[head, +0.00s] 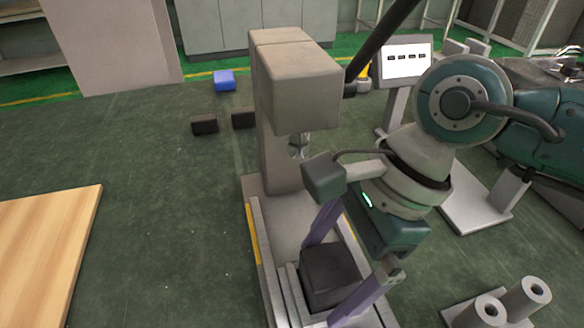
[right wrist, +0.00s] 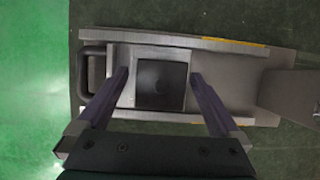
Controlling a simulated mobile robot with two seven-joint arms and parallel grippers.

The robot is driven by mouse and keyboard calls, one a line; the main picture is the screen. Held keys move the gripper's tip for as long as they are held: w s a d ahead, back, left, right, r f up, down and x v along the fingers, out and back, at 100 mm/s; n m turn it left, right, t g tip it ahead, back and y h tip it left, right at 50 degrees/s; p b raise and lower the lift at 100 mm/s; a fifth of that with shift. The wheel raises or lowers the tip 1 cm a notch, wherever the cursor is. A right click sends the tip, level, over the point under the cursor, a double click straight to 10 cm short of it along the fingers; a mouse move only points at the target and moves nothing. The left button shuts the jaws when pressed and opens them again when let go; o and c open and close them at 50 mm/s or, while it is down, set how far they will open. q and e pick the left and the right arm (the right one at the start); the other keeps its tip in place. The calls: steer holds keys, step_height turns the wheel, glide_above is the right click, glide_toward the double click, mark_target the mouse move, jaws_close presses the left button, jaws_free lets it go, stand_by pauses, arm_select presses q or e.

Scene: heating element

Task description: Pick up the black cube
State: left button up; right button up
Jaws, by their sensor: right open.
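The black cube (head: 328,272) sits on the low metal bed of the grey machine (head: 297,95). In the right wrist view the black cube (right wrist: 161,85) shows from above, on a light plate. My right gripper (head: 322,276) is open above the bed, its two purple fingers on either side of the cube. In the right wrist view the right gripper (right wrist: 158,78) has a gap between each finger and the cube. I cannot tell how far down the fingertips reach beside the cube. My left gripper is not in view.
The machine's column and overhanging head stand just behind the cube. Two dark blocks (head: 204,124) and a blue block (head: 224,80) lie on the floor behind. A wooden surface (head: 45,250) is at left; grey cylinders (head: 528,296) stand at lower right. Floor between is clear.

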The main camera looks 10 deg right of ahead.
steer(key=shift+f, duration=0.1)
steer(key=shift+c, duration=0.2)
jaws_close()
stand_by(0.5)
steer(key=shift+w+a, duration=0.1)
